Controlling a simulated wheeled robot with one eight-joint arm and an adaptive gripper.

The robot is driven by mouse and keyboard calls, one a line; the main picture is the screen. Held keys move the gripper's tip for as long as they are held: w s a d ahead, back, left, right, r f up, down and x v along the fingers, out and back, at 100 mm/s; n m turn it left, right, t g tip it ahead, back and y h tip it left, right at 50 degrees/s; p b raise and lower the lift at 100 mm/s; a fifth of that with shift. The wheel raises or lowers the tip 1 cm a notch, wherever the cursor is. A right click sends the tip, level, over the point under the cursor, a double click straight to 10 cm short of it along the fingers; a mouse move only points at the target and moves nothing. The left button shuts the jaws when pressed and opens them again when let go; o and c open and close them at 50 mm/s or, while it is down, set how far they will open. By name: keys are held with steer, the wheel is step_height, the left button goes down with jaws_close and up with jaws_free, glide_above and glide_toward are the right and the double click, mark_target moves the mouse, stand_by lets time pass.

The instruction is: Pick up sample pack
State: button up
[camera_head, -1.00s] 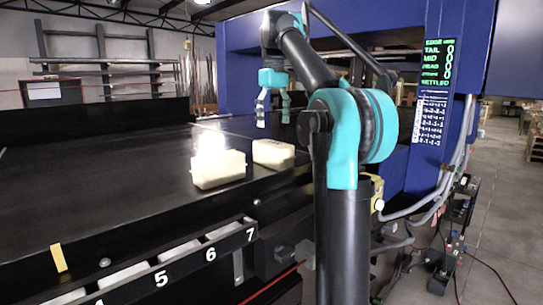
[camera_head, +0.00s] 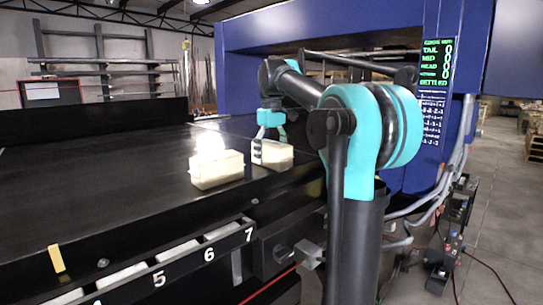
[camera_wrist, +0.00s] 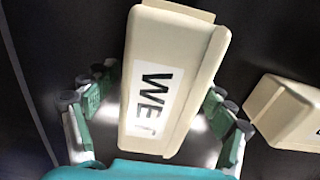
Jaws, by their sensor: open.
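A cream sample pack (camera_head: 275,156) lies on the black conveyor, with my gripper (camera_head: 272,135) lowered over it. In the wrist view this pack (camera_wrist: 180,45) shows a white label reading "WE" and a partly hidden letter. My gripper's green-and-grey fingers (camera_wrist: 160,92) stand open on both sides of it, with a visible gap on the left; contact on the right cannot be told. A second cream pack (camera_head: 217,170) lies just left of it on the conveyor, and a cream pack (camera_wrist: 288,112) also shows at the right edge of the wrist view.
The black conveyor (camera_head: 90,200) is clear to the left. A numbered front rail (camera_head: 185,262) with pale items behind it runs along the near edge. A blue frame (camera_head: 330,40) spans above and behind the arm, with a display panel (camera_head: 433,80) at its right.

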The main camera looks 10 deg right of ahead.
steer(key=shift+f, duration=0.15)
steer(key=c, duration=1.7)
steer(key=shift+c, duration=0.6)
